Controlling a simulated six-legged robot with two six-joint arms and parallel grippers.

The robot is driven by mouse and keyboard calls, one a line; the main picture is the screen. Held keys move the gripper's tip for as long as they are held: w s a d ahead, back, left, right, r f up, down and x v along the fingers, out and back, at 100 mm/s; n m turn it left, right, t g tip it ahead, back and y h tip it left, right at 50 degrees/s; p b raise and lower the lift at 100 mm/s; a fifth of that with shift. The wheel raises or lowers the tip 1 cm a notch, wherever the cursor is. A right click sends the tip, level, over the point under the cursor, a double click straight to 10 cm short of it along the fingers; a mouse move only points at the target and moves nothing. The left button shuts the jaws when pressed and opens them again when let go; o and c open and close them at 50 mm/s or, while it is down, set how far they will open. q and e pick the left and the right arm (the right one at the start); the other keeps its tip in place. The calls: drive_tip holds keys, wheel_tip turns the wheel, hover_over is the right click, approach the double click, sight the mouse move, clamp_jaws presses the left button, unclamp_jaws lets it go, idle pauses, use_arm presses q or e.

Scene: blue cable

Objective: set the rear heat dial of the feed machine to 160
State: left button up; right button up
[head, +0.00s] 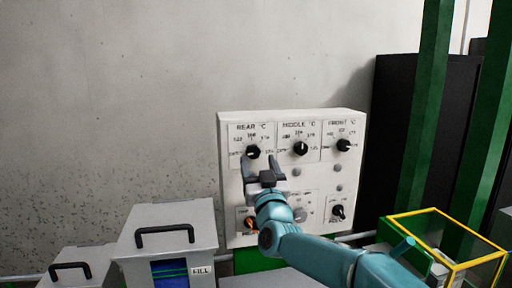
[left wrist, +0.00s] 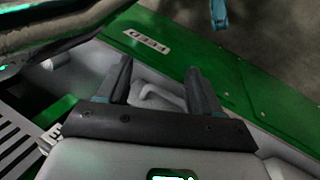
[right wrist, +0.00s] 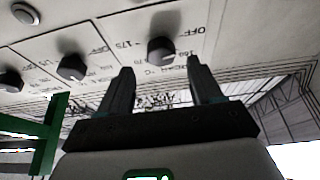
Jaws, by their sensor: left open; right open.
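The feed machine's white control panel (head: 230,190) faces me in the head view. The black rear heat dial (head: 252,152) is at its upper left, under the label "REAR °C". I cannot read its setting clearly. My right gripper (head: 260,160) is open just below and in front of it, fingers pointing at the panel. In the right wrist view the rear dial (right wrist: 161,50) lies ahead of the right gripper (right wrist: 160,70), roughly between its fingertips, apparently not gripped. My left gripper (left wrist: 158,68) is open and empty in the left wrist view, outside the head view.
The middle dial (head: 300,148) and front dial (head: 343,145) sit to the right on the same panel. Lower knobs include one at lower right (head: 338,211). Grey lidded boxes (head: 165,220) stand left, a yellow-edged frame (head: 450,236) right. A green surface (left wrist: 235,75) lies near my left gripper.

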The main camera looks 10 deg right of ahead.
sight(254, 156)
drive_tip(key=w, duration=0.2)
drive_tip(key=w+p, duration=0.1)
drive_tip(key=shift+w+a+r, duration=0.2)
drive_tip(key=shift+w+r, duration=0.05)
drive_tip(key=shift+s+d+r, duration=0.15)
drive_tip(key=shift+s+r, duration=0.05)
drive_tip(key=shift+s, duration=0.1)
drive_tip(key=shift+w+f, duration=0.1)
drive_tip(key=shift+w, duration=0.05)
drive_tip(key=shift+c, duration=0.3)
drive_tip(key=shift+w+f, duration=0.1)
drive_tip(key=shift+w, duration=0.05)
drive_tip(key=c, duration=1)
drive_tip(key=shift+m, duration=0.3)
